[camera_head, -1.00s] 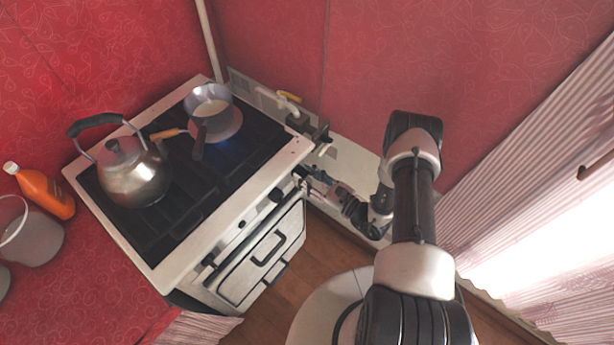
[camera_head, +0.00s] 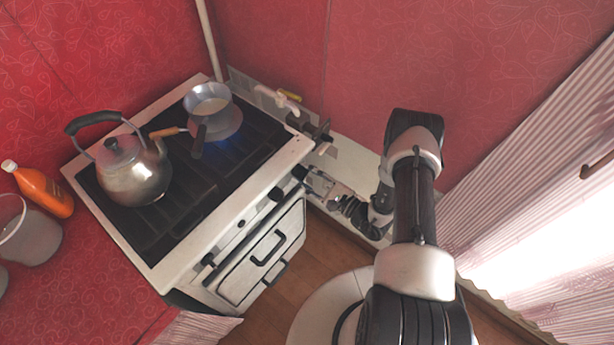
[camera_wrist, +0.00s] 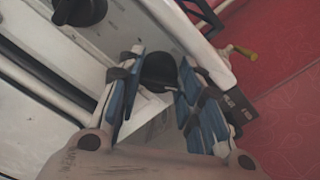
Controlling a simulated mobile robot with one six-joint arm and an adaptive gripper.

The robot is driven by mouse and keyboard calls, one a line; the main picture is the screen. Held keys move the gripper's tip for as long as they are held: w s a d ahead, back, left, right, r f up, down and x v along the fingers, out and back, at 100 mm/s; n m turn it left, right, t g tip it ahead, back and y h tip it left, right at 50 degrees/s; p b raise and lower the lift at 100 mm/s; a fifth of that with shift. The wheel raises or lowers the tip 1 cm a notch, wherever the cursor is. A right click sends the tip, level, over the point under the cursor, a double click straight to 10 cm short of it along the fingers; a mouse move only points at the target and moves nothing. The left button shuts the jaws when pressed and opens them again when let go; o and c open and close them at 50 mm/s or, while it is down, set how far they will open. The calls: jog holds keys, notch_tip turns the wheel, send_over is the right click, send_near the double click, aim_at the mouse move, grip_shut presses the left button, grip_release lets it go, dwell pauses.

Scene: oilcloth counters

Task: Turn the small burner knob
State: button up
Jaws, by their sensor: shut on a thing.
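The white stove (camera_head: 160,262) has dark knobs along its front panel. The dark round knob (camera_wrist: 159,71) at the right end of the panel is between my fingers in the wrist view. My gripper (camera_wrist: 160,60) is shut on this knob, with one blue-padded finger on each side. In the head view my gripper (camera_head: 308,177) reaches the right end of the stove front and mostly covers that knob. A blue flame shows under the small pot (camera_head: 208,104) at the back right of the stove top.
A steel kettle (camera_head: 134,176) stands on the left of the stove top. Another black knob (camera_wrist: 80,10) lies to the left in the wrist view. A yellow-handled pipe valve (camera_head: 290,96) is on the wall behind.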

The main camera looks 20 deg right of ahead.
jog(key=n, duration=0.5)
jog(key=shift+f+n, duration=0.1)
jog(key=shift+n, duration=0.2)
jog(key=n, duration=0.5)
jog(key=shift+a+f+n+b, duration=0.1)
jog(key=shift+n+b, duration=0.3)
jog(key=o, duration=1.1)
jog(key=shift+c, duration=0.2)
jog(key=shift+s, duration=0.15)
jog(key=v, duration=1.2)
